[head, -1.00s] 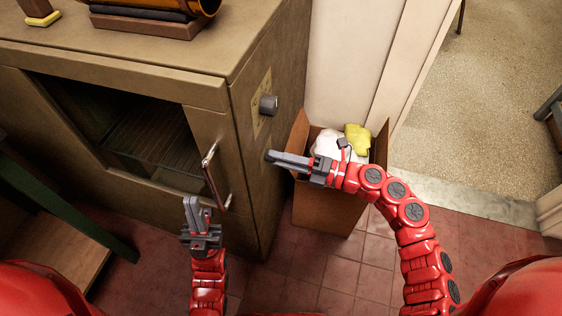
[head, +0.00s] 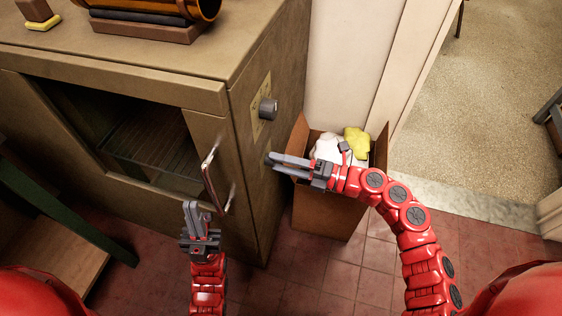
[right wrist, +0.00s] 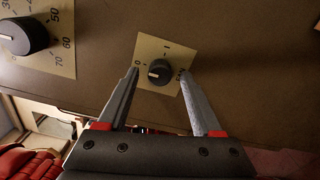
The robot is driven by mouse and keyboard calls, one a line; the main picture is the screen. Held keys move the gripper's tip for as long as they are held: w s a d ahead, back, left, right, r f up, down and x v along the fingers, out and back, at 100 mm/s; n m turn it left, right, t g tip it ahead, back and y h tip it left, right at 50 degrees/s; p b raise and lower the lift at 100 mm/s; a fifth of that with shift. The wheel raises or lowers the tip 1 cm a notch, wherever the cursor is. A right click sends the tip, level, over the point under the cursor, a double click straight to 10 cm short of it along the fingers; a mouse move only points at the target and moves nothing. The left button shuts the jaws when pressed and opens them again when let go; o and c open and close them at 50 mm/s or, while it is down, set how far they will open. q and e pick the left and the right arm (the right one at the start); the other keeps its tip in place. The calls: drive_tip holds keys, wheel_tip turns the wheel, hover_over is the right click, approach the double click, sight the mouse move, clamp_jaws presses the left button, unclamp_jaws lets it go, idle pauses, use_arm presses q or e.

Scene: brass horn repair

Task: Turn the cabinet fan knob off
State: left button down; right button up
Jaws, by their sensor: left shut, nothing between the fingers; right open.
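A small dark knob (right wrist: 159,72) sits on a pale square plate (right wrist: 150,54) on the cabinet's side in the right wrist view. The plate has a 0 at the left and a line mark above the knob. A pale pointer line shows on the knob's left part. My right gripper (right wrist: 157,78) is open, its fingertips either side of this knob in the picture; contact cannot be told. In the head view my right gripper (head: 271,162) is at the side of the cabinet (head: 245,95), and this knob is hidden. My left gripper (head: 191,205) is shut and empty, below the door handle (head: 209,178).
A larger dial knob (head: 268,109), also in the right wrist view (right wrist: 24,36) with a number scale, sits above on the same side panel. A cardboard box (head: 328,212) with white and yellow contents stands beside the cabinet, under my right gripper. A horn part lies on top.

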drive_tip(key=p+v, duration=0.1)
drive_tip(key=v, duration=1.6)
